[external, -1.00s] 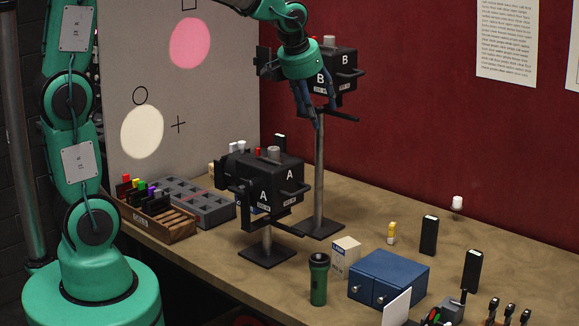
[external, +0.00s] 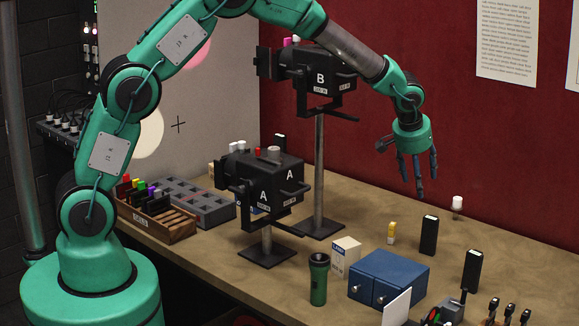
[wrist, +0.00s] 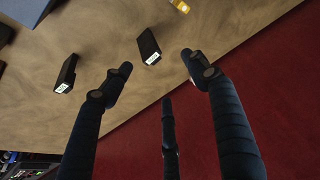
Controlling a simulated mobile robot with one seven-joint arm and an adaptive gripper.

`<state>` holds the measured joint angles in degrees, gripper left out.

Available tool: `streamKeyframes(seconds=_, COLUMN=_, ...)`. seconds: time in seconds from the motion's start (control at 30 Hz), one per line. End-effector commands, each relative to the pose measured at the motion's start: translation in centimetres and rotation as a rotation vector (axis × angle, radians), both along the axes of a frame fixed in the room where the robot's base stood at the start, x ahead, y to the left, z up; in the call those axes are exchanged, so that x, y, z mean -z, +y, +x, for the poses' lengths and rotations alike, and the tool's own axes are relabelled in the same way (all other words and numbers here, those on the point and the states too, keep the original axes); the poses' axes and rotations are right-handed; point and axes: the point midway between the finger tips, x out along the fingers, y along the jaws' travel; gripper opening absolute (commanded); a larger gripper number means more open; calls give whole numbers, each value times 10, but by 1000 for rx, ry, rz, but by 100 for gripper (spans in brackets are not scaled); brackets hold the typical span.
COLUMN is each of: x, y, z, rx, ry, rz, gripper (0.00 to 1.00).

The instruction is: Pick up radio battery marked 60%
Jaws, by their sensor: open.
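Two upright black battery-like blocks with white labels stand on the right part of the table. The nearer-to-wall block (external: 429,238) also shows in the wrist view (wrist: 148,44). The other block (external: 472,272) stands to its right and shows in the wrist view at the left (wrist: 66,72). The label markings are too small to read, so I cannot tell which is 60%. My three-fingered gripper (external: 421,188) is open and empty, pointing down, above and behind the first block. In the wrist view, that block lies beyond and between the fingertips (wrist: 157,62).
A yellow item (external: 392,232) and a white bulb-like item (external: 457,204) stand near the first block. A blue box (external: 388,277), green flashlight (external: 319,280) and small carton (external: 345,256) are in front. Lamps A (external: 264,190) and B (external: 318,80) stand left. A red wall (external: 500,150) is behind.

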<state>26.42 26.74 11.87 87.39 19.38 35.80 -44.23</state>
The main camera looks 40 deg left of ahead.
Motion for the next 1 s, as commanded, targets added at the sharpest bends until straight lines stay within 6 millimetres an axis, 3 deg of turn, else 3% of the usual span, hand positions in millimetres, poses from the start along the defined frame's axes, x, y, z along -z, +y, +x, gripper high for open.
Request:
streamKeyframes(seconds=0.1, x=16, y=-14, z=5, rx=2, ry=2, rz=0, gripper=59)
streamKeyframes(seconds=0.23, x=22, y=-20, z=8, rx=1, ry=2, rz=-1, gripper=59)
streamKeyframes(seconds=0.67, x=26, y=-20, z=9, rx=1, ry=2, rz=0, gripper=59)
streamKeyframes(seconds=1.0, x=61, y=-19, z=23, rx=1, ry=4, rz=1, gripper=59)
